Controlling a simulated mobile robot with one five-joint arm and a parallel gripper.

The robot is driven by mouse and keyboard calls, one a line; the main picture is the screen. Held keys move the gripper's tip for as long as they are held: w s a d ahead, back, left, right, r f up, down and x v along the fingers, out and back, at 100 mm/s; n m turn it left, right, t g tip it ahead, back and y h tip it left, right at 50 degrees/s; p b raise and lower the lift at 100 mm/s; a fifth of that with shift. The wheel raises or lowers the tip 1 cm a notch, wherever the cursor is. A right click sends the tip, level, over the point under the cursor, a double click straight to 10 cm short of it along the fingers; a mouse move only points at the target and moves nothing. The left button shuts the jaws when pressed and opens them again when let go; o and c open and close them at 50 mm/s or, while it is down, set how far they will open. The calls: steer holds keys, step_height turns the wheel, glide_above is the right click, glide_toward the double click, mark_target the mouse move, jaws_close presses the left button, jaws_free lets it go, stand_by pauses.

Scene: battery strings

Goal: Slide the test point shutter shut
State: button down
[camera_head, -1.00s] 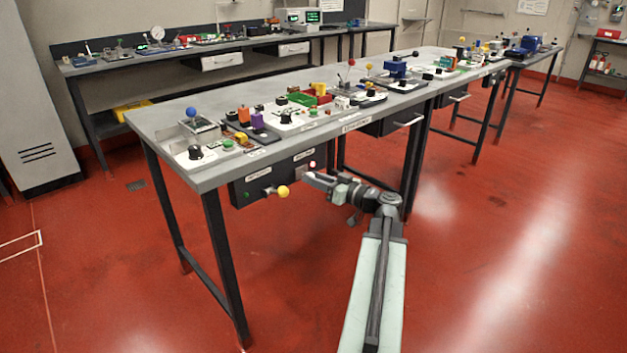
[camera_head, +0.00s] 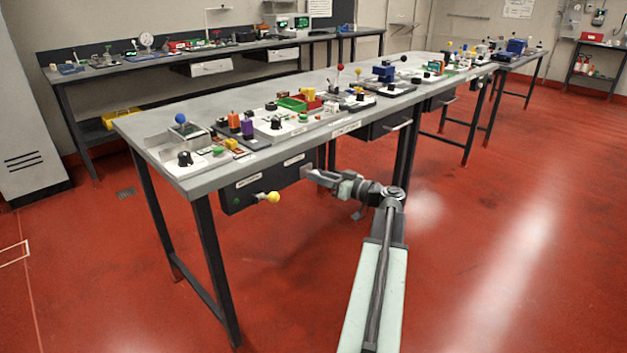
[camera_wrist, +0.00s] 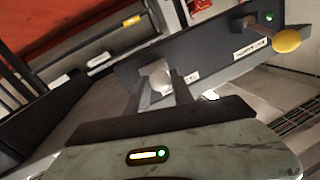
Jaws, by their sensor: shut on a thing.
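A dark panel box (camera_head: 246,188) hangs under the front edge of the near bench and carries white labels. In the wrist view the panel (camera_wrist: 215,58) runs across the upper middle. My gripper (camera_head: 307,173) is at the panel's right end. In the wrist view my gripper (camera_wrist: 163,84) has its fingers on either side of a pale rounded knob (camera_wrist: 158,74) on the panel face, shut on it. I cannot read the labels or make out the shutter plate; the fingers hide part of that spot.
A yellow ball-ended lever (camera_head: 273,197) sticks out of the panel left of my gripper, beside a green light (camera_head: 237,203). The bench top (camera_head: 215,180) holds many small devices. A drawer (camera_head: 388,125) hangs to the right. The red floor in front is clear.

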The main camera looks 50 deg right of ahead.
steer(key=shift+d, duration=0.25)
steer(key=c, duration=1.1)
jaws_free()
steer(key=shift+s, duration=0.15)
steer(key=s+d, duration=0.1)
steer(key=s, duration=0.6)
steer(key=shift+s, duration=0.3)
